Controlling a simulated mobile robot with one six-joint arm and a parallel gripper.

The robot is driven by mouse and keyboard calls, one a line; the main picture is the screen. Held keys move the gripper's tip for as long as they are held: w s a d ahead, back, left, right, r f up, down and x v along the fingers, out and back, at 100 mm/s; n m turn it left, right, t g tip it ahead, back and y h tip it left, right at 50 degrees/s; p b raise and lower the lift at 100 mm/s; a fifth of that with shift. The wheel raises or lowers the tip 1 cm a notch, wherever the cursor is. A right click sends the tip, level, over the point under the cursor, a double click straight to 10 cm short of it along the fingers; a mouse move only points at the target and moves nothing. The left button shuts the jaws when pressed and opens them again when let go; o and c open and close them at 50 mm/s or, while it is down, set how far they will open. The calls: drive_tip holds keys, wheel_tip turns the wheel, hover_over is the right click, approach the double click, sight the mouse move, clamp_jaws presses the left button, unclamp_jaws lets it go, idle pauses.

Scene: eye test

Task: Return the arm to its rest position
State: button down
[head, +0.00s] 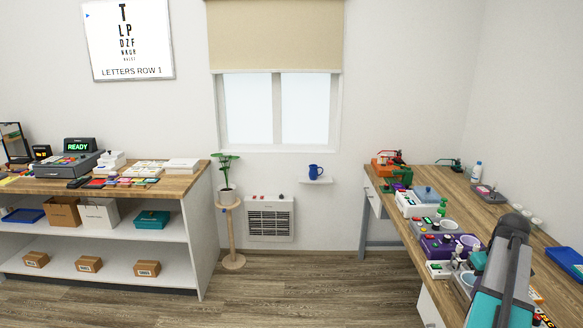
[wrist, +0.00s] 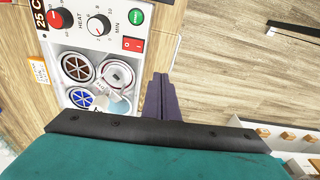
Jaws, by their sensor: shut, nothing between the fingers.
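My arm (head: 500,275) shows in the head view at the lower right, raised over the right-hand workbench (head: 437,180). Its dark upper link and teal part hide some of the bench behind them. My gripper (wrist: 160,82) shows in the wrist view as two purple-grey fingers pressed together, shut and empty. In that view the fingertips lie just right of a white device (wrist: 118,48) with a red HEAT knob, a MIN dial and round wells. The gripper's fingers cannot be made out in the head view.
The middle floor is clear.

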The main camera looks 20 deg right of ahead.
drive_tip(key=w+a+f+n+g+y+b, duration=0.15)
drive_tip(key=w+a+f, duration=0.35)
drive_tip(key=a+f, duration=0.7)
drive_tip(key=w+a+f+n+g+y+b, duration=0.1)
drive_tip(key=w+a+f+n+g+b, duration=0.3)
drive_tip(key=a+f, duration=0.85)
drive_tip(key=s+a+f, duration=0.3)
drive_tip(key=a+f, duration=1)
drive_tip(key=a, duration=0.3)
drive_tip(key=s+a+f+m+g+h+b, duration=0.1)
drive_tip(key=s+a+f, duration=0.6)
drive_tip(key=s, duration=0.3)
drive_tip(key=s+a+f+m+g+h+b, duration=0.1)
drive_tip(key=s+a+f+b, duration=0.1)
drive_tip(key=s+a+f, duration=0.6)
drive_tip(key=shift+s+f, duration=0.7)
drive_tip(key=shift+s, duration=1)
drive_tip(key=shift+m, duration=0.25)
